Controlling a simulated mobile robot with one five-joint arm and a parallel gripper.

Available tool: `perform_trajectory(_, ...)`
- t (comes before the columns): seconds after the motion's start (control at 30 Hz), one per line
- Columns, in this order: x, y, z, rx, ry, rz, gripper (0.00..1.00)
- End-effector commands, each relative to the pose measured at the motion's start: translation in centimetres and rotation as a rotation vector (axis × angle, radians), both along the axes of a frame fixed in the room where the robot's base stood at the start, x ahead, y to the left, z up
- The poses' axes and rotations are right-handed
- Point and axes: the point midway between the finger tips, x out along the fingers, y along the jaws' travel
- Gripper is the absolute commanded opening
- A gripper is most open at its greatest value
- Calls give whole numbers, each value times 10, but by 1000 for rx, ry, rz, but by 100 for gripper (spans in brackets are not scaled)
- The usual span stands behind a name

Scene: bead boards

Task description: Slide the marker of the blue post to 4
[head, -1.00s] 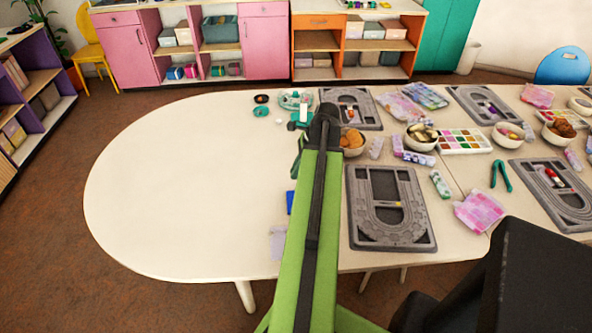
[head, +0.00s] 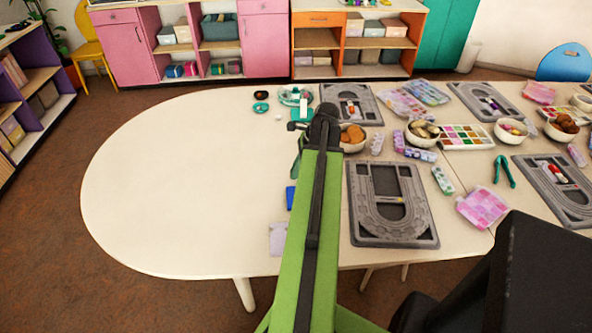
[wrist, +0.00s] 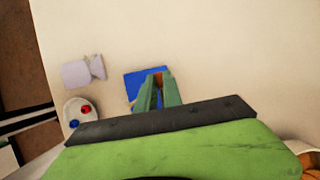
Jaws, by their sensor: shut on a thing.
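A blue block (wrist: 150,84), seen from above in the wrist view, lies around my gripper's fingertips. It seems to be the blue post or its base, and its blue edge also shows beside my arm in the head view (head: 290,198). My gripper (wrist: 158,84) has its green fingers shut on a small orange-brown piece (wrist: 158,76), which seems to be the marker. The fingers hide most of the piece and part of the blue block. No numbers can be read. In the head view my arm hides the fingertips.
A pale lilac item (wrist: 83,72) and a white piece with red and blue dots (wrist: 80,113) lie left of the blue block. A grey bead board (head: 390,238) is right of my arm, with bowls and boxes beyond. The table's left half (head: 180,190) is clear.

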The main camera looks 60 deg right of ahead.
Motion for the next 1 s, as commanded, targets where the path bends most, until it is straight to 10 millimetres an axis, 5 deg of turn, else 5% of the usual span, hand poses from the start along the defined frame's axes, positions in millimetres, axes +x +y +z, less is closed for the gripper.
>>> perform_trajectory(0.93, 1, 0, -25, 0, -1, 1, 0)
perform_trajectory(1.0, 1, 0, -25, 0, -1, 1, 20)
